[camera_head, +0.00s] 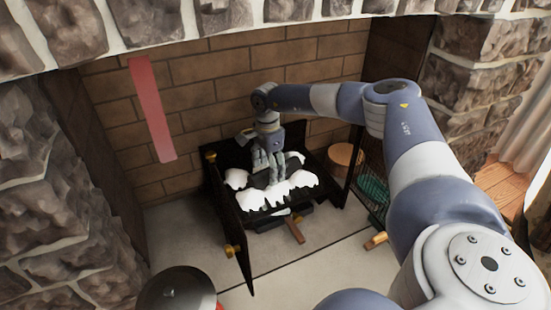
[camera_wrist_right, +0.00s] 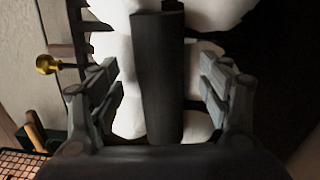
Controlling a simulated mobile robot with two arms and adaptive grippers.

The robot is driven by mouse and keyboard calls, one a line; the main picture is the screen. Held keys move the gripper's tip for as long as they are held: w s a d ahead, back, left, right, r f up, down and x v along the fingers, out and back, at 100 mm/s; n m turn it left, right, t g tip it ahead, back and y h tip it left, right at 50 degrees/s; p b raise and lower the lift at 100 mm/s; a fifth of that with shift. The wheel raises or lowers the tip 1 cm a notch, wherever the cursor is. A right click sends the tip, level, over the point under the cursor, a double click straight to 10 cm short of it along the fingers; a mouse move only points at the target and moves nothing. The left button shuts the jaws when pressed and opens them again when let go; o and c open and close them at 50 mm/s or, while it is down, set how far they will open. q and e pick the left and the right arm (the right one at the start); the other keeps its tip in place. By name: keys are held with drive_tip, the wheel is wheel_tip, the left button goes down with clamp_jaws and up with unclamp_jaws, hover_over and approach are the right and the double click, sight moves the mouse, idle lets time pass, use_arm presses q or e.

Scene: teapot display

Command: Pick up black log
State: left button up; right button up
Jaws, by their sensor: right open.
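The black log (camera_wrist_right: 158,80) is a dark, long block in the right wrist view. It lies lengthwise between the two fingers of my right gripper (camera_wrist_right: 163,92), with a gap on each side. White lumpy material (camera_wrist_right: 118,70) lies under and around the log. In the head view my right gripper (camera_head: 270,172) points down over the black grate (camera_head: 252,222) and its white lumps (camera_head: 290,188). The fingers are open. The log is hard to make out in the head view, behind or beside the fingers. My left gripper is not in view.
An open black door (camera_head: 240,257) with brass knobs stands at the grate's left, and a mesh panel (camera_head: 372,190) at its right. A round wooden piece (camera_head: 345,157) is behind the mesh panel. Brick walls enclose the back. A dark round object (camera_head: 178,290) is at the front left.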

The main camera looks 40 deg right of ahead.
drive_tip(key=shift+f+b, duration=0.4)
drive_tip(key=shift+f, duration=0.55)
drive_tip(key=c, duration=1.2)
drive_tip(key=shift+r, duration=0.1)
drive_tip(key=shift+c, duration=0.2)
